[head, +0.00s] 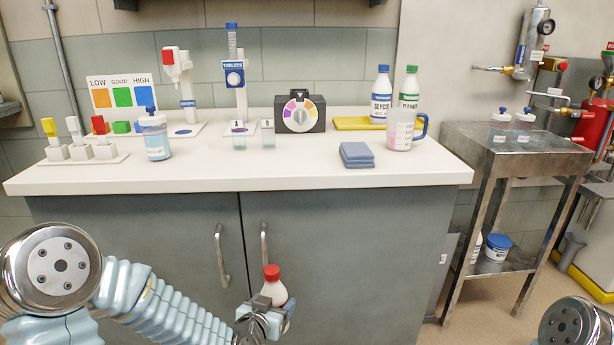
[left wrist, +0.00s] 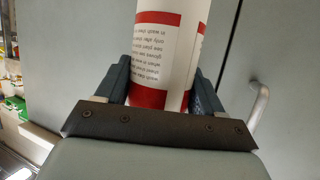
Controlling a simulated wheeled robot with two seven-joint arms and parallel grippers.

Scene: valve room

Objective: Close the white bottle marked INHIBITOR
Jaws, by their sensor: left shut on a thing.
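A white bottle (head: 274,293) with a red cap (head: 272,272) is upright in my left gripper (head: 268,316), low in front of the grey cabinet doors. The cap sits on top of the bottle; I cannot tell how tight it is. In the left wrist view the white bottle (left wrist: 172,60) shows red bands and small print, and the gripper's dark fingers (left wrist: 161,85) press on both its sides. The name INHIBITOR cannot be read in either view. My right gripper is out of view.
A metal trolley (head: 515,145) stands right.

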